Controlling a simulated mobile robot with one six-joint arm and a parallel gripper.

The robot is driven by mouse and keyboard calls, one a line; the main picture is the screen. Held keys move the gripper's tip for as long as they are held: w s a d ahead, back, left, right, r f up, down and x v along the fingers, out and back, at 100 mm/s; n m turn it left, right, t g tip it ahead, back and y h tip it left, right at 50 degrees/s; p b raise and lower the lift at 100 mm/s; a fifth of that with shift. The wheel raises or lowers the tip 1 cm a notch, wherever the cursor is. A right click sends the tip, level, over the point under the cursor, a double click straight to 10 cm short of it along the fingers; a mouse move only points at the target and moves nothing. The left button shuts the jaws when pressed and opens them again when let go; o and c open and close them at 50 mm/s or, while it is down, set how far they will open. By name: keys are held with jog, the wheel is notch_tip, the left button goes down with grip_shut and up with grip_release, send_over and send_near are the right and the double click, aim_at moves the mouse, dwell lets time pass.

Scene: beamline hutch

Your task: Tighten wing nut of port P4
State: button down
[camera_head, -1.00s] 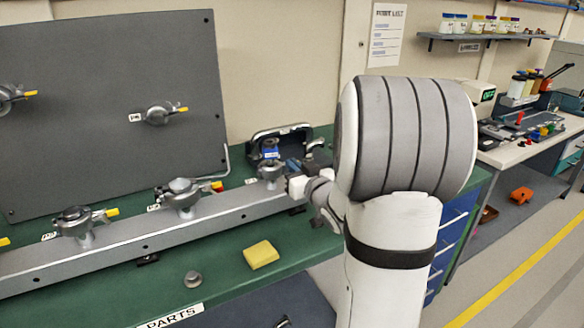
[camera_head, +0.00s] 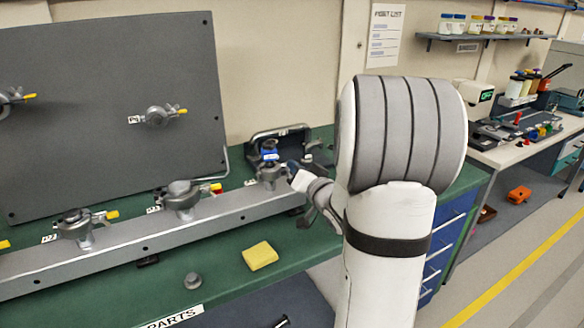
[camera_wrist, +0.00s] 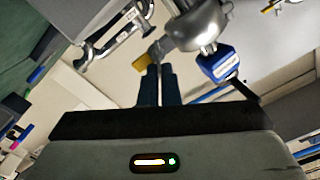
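The rail port with a blue-capped part on top (camera_head: 270,172) stands at the right end of the rail, and I take it for P4; its label is not readable. Its metal clamp also shows at the top of the wrist view (camera_wrist: 198,25). A yellow wing nut tab (camera_wrist: 143,62) shows beside the clamp, at my fingertips. My gripper (camera_wrist: 159,70) has its dark fingers close together with a narrow gap, touching or nearly touching the tab. Whether they grip it is unclear. In the head view my gripper is mostly hidden by my wrist.
Other clamped ports stand left along the grey rail (camera_head: 130,240), with yellow tabs. An upright panel (camera_head: 90,120) carries more ports. A yellow block (camera_head: 260,255) and a small grey knob (camera_head: 193,280) lie on the green bench. A dark open-framed holder (camera_head: 280,140) stands behind the port.

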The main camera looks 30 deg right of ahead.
jog(key=m, duration=0.3)
jog(key=m+p, duration=0.1)
jog(key=shift+d+f+m, duration=0.25)
jog(key=shift+m, duration=0.05)
jog(key=m, duration=0.2)
jog(key=m+p, duration=0.1)
jog(key=m, duration=0.1)
jog(key=shift+d+f+m+p, duration=0.15)
jog(key=shift+f+m+p, duration=0.15)
jog(key=shift+f, duration=0.05)
jog(key=m, duration=0.2)
jog(key=m+p, duration=0.1)
jog(key=m, duration=0.1)
jog(key=shift+f+m+p, duration=0.3)
jog(key=shift+f, duration=0.05)
jog(key=shift+f+m+p, duration=0.2)
jog(key=shift+m+p, duration=0.15)
jog(key=shift+m, duration=0.75)
jog(key=shift+f+m+p, duration=0.2)
jog(key=shift+m+p, duration=0.1)
jog(key=shift+m, duration=0.8)
jog(key=c, duration=1.9)
grip_release()
jog(key=shift+s, duration=0.1)
jog(key=shift+c, duration=0.2)
